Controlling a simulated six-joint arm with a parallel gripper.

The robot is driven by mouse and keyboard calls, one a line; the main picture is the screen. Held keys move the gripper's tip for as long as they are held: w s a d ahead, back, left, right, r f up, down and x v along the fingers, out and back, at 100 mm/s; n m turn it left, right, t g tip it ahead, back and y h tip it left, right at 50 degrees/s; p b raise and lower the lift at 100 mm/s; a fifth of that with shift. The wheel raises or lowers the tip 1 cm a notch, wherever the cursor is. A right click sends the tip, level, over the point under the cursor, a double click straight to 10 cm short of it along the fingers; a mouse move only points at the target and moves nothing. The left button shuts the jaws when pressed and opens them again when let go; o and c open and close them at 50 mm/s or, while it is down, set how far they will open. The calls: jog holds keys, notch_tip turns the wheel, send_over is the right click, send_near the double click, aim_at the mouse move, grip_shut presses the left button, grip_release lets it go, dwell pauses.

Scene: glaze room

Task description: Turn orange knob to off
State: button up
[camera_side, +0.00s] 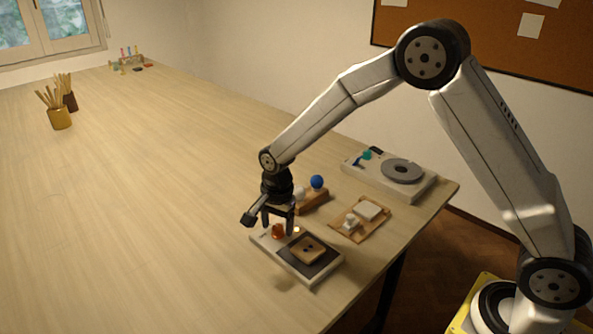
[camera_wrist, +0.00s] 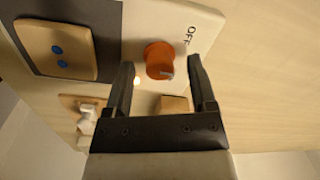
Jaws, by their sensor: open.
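The orange knob (camera_wrist: 159,59) sits on a pale panel (camera_wrist: 205,22) in the wrist view, with a light pointer mark on its lower right side. The word OFF (camera_wrist: 190,36) is printed on the panel to the right of the knob. A small lit lamp (camera_wrist: 137,80) glows beside it. My gripper (camera_wrist: 163,70) is open, one finger on each side of the knob, with visible gaps. In the side view my gripper (camera_side: 278,225) is above the orange knob (camera_side: 278,231), pointing down. Whether the fingertips reach down past the knob's top is unclear.
A wooden block with two blue dots (camera_wrist: 59,48) lies on the panel's dark plate (camera_side: 322,262). Behind are a wooden stand with a blue ball (camera_side: 316,182), a wooden tray (camera_side: 345,226) and a turntable unit (camera_side: 402,172). The table's left is largely clear.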

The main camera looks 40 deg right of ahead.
jog(key=shift+f, duration=0.15)
grip_shut()
jog(key=shift+n, duration=0.4)
jog(key=n, duration=1.1)
dwell(0.4)
dwell(0.4)
